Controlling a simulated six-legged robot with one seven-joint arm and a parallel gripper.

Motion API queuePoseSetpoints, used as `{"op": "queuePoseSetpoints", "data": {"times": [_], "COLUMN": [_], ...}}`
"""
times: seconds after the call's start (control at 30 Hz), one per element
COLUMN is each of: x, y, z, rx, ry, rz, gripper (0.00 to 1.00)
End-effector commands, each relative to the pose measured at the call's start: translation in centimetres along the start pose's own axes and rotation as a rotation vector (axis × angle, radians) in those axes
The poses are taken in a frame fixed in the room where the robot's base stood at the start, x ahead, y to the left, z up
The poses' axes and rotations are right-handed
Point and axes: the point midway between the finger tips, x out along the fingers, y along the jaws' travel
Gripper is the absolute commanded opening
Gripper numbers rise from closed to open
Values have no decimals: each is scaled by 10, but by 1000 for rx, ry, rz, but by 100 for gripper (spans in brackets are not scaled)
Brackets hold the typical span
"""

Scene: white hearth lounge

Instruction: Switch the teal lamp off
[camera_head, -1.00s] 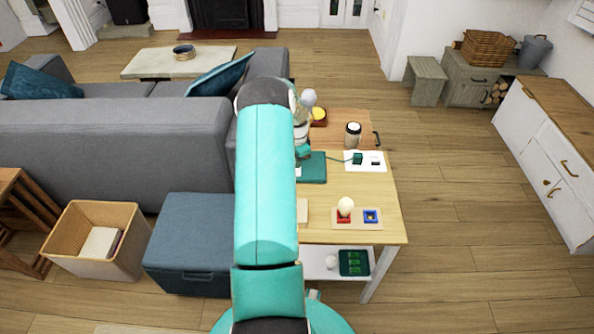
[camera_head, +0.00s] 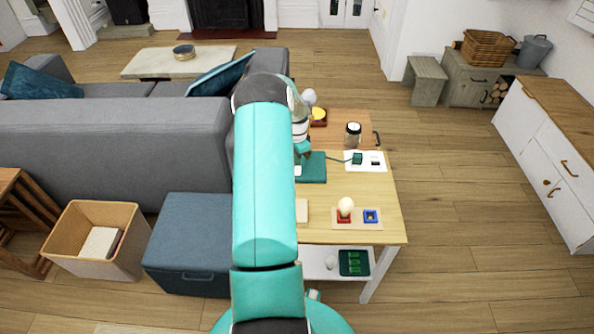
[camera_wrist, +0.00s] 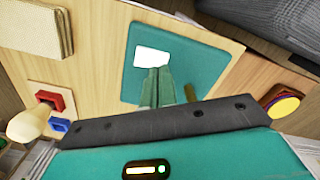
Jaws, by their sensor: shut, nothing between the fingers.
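A flat teal panel (camera_head: 314,168) lies on the wooden table, with a green cable running right to a green plug block (camera_head: 357,158). The wrist view shows the teal panel (camera_wrist: 203,60) with a bright white square (camera_wrist: 151,56) on it and a short brass-coloured piece (camera_wrist: 190,92) near its lower edge. My gripper (camera_wrist: 156,72) is shut and empty, its tips over the lower right edge of the white square. I cannot tell whether they touch it. My arm hides part of the panel in the head view. No whole teal lamp can be made out.
A pale bulb (camera_head: 345,205) stands in a red holder beside a blue holder (camera_head: 371,216). A dark jar (camera_head: 353,135) and a yellow disc on a dark red base (camera_head: 318,115) stand farther back.

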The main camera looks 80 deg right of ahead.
Motion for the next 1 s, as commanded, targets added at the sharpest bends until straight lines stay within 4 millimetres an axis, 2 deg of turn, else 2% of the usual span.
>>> {"op": "queuePoseSetpoints", "data": {"times": [0.6, 1.0], "x": [-44, -48], "y": [0, 0], "z": [0, 0], "rx": [-1, -1], "ry": [1, 1], "rz": [-1, -1], "gripper": [0, 0]}}
